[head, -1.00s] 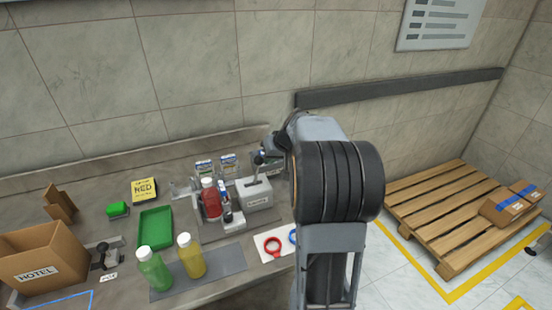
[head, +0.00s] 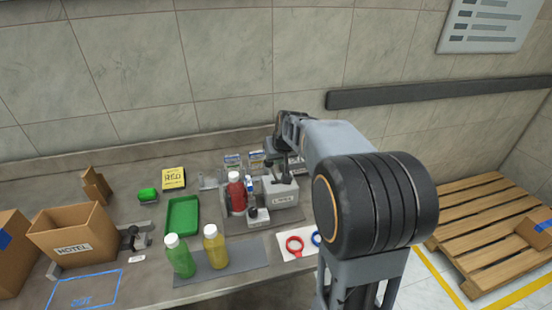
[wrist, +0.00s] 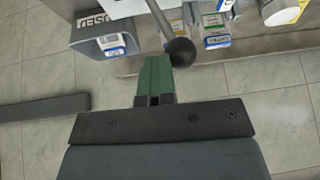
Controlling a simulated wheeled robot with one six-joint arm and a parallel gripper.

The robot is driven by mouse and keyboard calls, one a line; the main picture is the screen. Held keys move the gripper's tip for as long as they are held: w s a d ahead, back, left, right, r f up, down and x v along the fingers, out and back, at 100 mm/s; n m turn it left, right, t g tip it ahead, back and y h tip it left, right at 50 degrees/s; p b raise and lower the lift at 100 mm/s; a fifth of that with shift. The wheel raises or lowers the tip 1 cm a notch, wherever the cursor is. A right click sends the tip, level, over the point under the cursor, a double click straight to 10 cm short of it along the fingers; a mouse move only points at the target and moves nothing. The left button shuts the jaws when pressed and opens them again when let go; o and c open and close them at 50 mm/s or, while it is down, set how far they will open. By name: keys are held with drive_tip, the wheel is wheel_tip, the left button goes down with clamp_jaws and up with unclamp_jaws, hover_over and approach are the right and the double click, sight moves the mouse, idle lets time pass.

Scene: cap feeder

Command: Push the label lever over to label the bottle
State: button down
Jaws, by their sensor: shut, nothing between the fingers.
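The label lever is a grey rod with a black ball knob, rising from a pale box (head: 284,199) with a small label plate. In the wrist view the knob (wrist: 179,52) sits just right of my fingertips; I cannot tell whether they touch. My gripper (wrist: 155,60) has green fingers closed together with nothing between them. In the head view it is small and dark beside the top of the lever, partly merged with it. The red bottle (head: 237,192) with a white cap stands upright left of the box.
A green bottle (head: 180,257) and a yellow bottle (head: 215,247) stand on a grey mat in front. A green tray (head: 182,217) and a HOTEL carton (head: 73,235) are further left. Small packs (head: 233,162) stand behind the red bottle. The tiled wall is close behind.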

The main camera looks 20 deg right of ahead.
drive_tip(key=shift+a, duration=0.25)
drive_tip(key=shift+d, duration=0.1)
drive_tip(key=d+v, duration=0.1)
drive_tip(key=v, duration=1.1)
drive_tip(key=shift+d, duration=0.35)
